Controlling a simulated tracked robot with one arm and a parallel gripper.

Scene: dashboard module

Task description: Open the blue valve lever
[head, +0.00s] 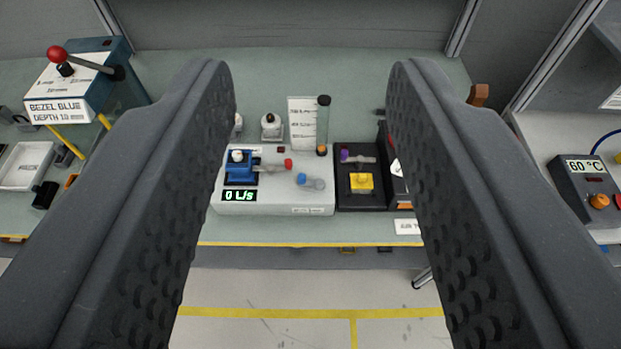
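A white dashboard module (275,208) sits on the bench between my fingers in the picture. On its left is a blue valve body (238,172) with a pale top knob and a grey lever with a red tip (288,165) pointing right. A short grey lever with a blue knob (301,178) lies to the lower right of it. The module's display (239,196) reads 0 L/s. My gripper (311,78) is wide open and empty, its fingers in the foreground, apart from the module.
A black panel (360,201) with a yellow button and purple-tipped lever adjoins the module on the right. A clear tube (323,126) and white card (301,122) stand behind. A blue box with red-knobbed lever (58,54) is far left; a 60 °C unit (588,191) is right.

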